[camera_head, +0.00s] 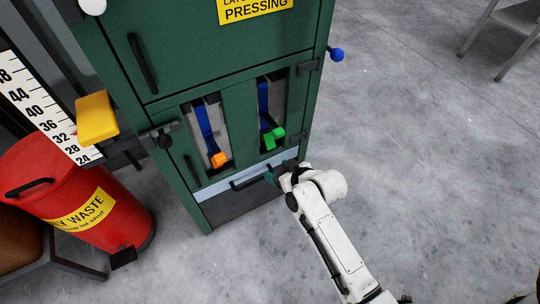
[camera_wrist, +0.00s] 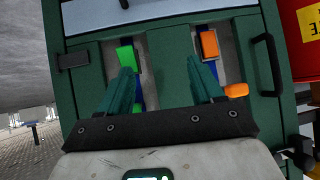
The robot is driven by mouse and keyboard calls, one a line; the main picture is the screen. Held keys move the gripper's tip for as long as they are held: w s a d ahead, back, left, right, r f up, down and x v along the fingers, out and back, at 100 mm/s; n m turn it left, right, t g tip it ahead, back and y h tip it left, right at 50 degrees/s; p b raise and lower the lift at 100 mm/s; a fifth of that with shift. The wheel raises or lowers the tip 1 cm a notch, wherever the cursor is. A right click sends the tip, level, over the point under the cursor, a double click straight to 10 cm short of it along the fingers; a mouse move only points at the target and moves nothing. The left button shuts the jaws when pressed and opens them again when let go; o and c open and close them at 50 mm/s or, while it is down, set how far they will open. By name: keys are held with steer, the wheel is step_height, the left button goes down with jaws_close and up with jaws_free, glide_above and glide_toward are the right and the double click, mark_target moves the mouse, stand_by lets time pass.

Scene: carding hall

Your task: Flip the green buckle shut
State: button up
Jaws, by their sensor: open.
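The green buckle (camera_head: 271,141) is at the lower end of a blue strap (camera_head: 263,98) in the right-hand recess of the green cabinet. In the head view a small green part sticks out to its upper right. In the wrist view the green buckle (camera_wrist: 126,56) is at the left, partly hidden behind my left finger. My gripper (camera_head: 275,174) is just below the recess in the head view. In the wrist view its two teal fingers (camera_wrist: 160,66) are wide apart with nothing held, and the cabinet's middle post lies behind the gap.
An orange buckle (camera_head: 218,160) on a blue strap is in the left recess. A pale strip and dark handle (camera_head: 248,182) lie below the recesses. A red waste bin (camera_head: 70,192) and yellow block (camera_head: 96,119) are left.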

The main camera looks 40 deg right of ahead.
mark_target(271, 144)
steer(key=w+d+f+t+h+b, duration=0.1)
steer(key=w+d+f+b, duration=0.1)
steer(key=w+d, duration=0.1)
steer(key=w+d+f+m+t+h+b, duration=0.1)
steer(key=w+d+f+b, duration=0.1)
steer(key=w, duration=0.3)
steer(key=w+d+f+b, duration=0.2)
steer(key=w+d+f, duration=0.1)
steer(key=w+d, duration=0.1)
steer(key=shift+d+f+t+h+b, duration=0.3)
steer(key=shift+t+h+b, duration=0.1)
steer(key=shift+w+d+f, duration=0.15)
steer(key=shift+w+f, duration=0.05)
steer(key=shift+w, duration=0.5)
